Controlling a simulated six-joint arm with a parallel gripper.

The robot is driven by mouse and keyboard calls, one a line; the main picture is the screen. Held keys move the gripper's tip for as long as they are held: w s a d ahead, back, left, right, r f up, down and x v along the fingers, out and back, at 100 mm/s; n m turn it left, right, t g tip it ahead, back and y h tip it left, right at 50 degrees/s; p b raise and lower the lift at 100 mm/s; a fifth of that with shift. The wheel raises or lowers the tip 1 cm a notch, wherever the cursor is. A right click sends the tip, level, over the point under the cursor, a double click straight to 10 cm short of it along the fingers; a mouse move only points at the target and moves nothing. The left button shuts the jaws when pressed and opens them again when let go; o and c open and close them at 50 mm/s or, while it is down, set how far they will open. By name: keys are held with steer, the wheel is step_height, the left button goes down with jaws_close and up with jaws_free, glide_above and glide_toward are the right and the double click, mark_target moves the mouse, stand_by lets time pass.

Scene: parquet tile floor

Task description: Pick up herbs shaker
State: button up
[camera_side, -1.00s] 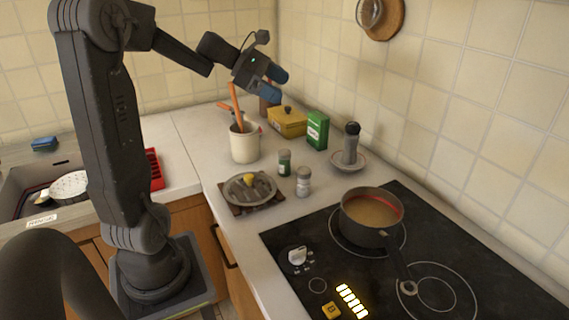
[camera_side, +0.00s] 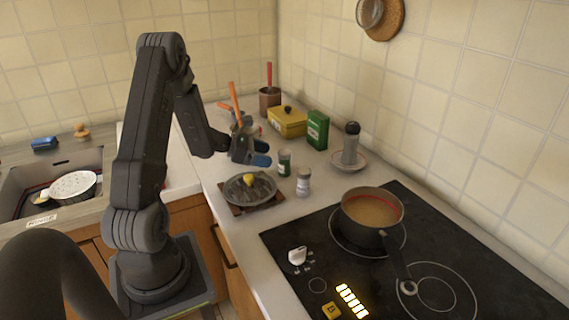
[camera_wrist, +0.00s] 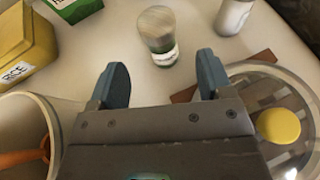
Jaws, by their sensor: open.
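The herbs shaker is probably the small jar with a green band (camera_side: 284,163) on the counter, upright; its label cannot be read. It also shows in the wrist view (camera_wrist: 159,40), ahead of my fingers and roughly centred between them. My gripper (camera_side: 262,153) has two blue fingers, spread apart and empty, low over the counter just left of the jar. In the wrist view the gap between my fingertips (camera_wrist: 161,72) is clear, and the jar is beyond them, apart from both.
A second pale shaker (camera_side: 303,182) stands close by, to the front right. A lidded dish with a yellow knob (camera_side: 250,189) lies in front. A utensil crock (camera_wrist: 22,112), yellow rice tin (camera_side: 287,122) and green box (camera_side: 317,130) are near. A pot (camera_side: 371,215) sits on the hob.

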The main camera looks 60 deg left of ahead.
mark_target(284, 160)
steer(key=x, duration=0.7)
steer(key=shift+d, duration=0.1)
steer(key=shift+r, duration=0.1)
steer(key=c, duration=1.1)
